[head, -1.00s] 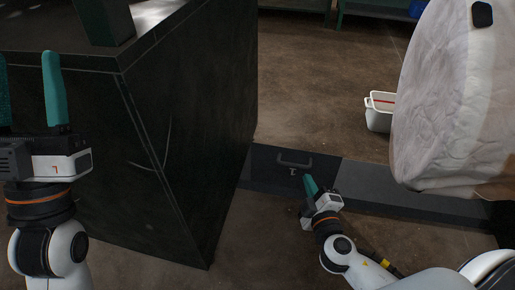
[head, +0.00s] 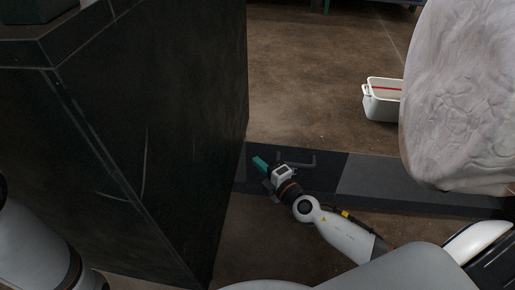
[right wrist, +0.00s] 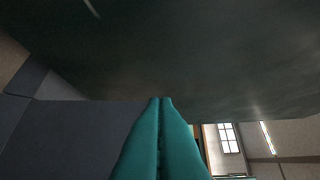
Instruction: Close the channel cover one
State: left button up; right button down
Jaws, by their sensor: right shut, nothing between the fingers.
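The channel cover is a dark panel (head: 328,168) with a bar handle (head: 303,164), low on the floor beside the black block. I cannot tell whether it lies fully flat. My right gripper (head: 259,162) is over the panel's left part, left of the handle and close to the block. Its teal fingers are shut and empty. In the right wrist view the shut fingers (right wrist: 160,102) point toward a large dark surface, with a dark panel at lower left. Contact with the cover cannot be told. My left gripper is out of view; only part of that arm shows at lower left.
A tall black block (head: 150,130) fills the left side. A grey channel section (head: 375,180) continues right of the dark panel. A white bulk bag (head: 460,100) hangs at right. A white bin (head: 383,105) stands behind on open brown floor.

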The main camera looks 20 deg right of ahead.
aim_at(250, 143)
jog(key=w, duration=0.2)
jog(key=w+d+b, duration=0.1)
jog(key=w, duration=0.2)
jog(key=shift+w+d+f, duration=0.3)
jog(key=shift+w+r, duration=0.1)
